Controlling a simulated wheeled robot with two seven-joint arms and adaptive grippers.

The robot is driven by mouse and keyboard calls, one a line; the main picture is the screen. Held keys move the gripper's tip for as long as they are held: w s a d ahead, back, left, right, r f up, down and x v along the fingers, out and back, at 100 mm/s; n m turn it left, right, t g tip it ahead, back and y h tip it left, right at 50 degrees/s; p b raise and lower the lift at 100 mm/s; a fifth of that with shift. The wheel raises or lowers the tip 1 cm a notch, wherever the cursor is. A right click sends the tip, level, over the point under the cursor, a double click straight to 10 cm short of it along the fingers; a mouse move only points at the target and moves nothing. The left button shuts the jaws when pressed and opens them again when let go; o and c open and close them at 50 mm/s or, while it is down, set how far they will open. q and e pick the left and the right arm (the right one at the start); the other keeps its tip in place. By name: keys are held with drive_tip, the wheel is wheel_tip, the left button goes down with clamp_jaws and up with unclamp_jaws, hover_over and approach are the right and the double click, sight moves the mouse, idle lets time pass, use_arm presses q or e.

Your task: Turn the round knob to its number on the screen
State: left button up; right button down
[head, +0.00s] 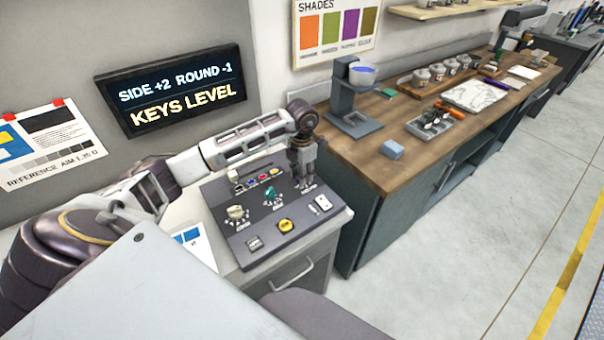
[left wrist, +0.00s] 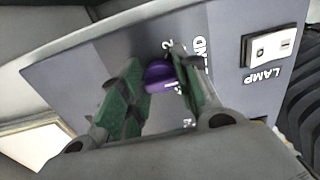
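The screen (head: 175,88) on the wall reads "SIDE +2 ROUND -1" above "KEYS LEVEL". The dark control panel (head: 228,258) lies on the cabinet below it. My left gripper (head: 304,184) points down at the panel's far right part and hides the knob there in the head view. In the left wrist view, the purple round knob (left wrist: 160,75) sits between the green-padded fingers of my left gripper (left wrist: 158,78), which seem to touch both its sides. A "2" and the letters "ND" show beside it; its pointer is hidden. My right gripper is out of view.
The panel also carries a teal knob (head: 270,193), a beige knob (head: 236,212), a yellow button (head: 286,225) and a white lamp switch (head: 323,203), which also shows in the left wrist view (left wrist: 268,47). A wooden workbench (head: 362,167) stands to the right.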

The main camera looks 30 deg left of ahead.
use_arm(q)
drive_tip(key=c, duration=0.4)
drive_tip(key=shift+n, duration=0.6)
drive_tip(key=shift+a+n+b, duration=0.1)
drive_tip(key=shift+n+b, duration=0.45)
drive_tip(key=shift+n, duration=1.75)
drive_tip(key=o, duration=1)
drive_tip(key=shift+r, duration=6)
